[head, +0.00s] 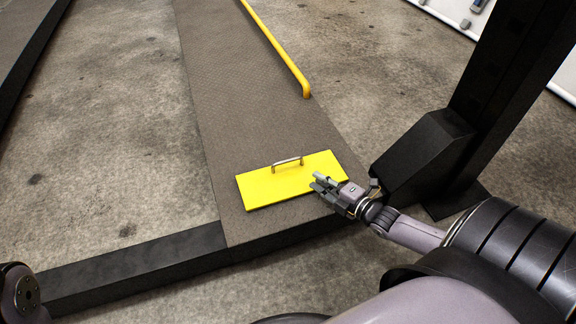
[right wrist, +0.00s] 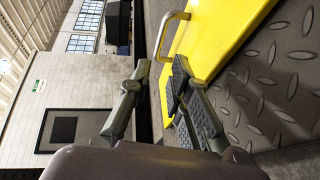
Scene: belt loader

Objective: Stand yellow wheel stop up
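The yellow wheel stop (head: 262,188) is a flat plate with a metal handle (head: 287,162) on top. It lies flat near the front end of the dark textured track. My right gripper (head: 322,182) is at the plate's right end, over its near right corner. In the right wrist view the gripper (right wrist: 159,76) has its two fingers apart, with nothing between them. The plate (right wrist: 214,35) and its handle (right wrist: 170,33) are just beyond the fingertips there. Whether a finger touches the plate, I cannot tell. My left gripper is out of view.
The track (head: 225,95) carries a yellow rail (head: 277,48) along its right edge, behind the plate. A black post (head: 505,85) with a wedge-shaped base (head: 422,157) stands right of my gripper. A dark beam (head: 130,268) crosses the front left. Concrete floor lies open at left.

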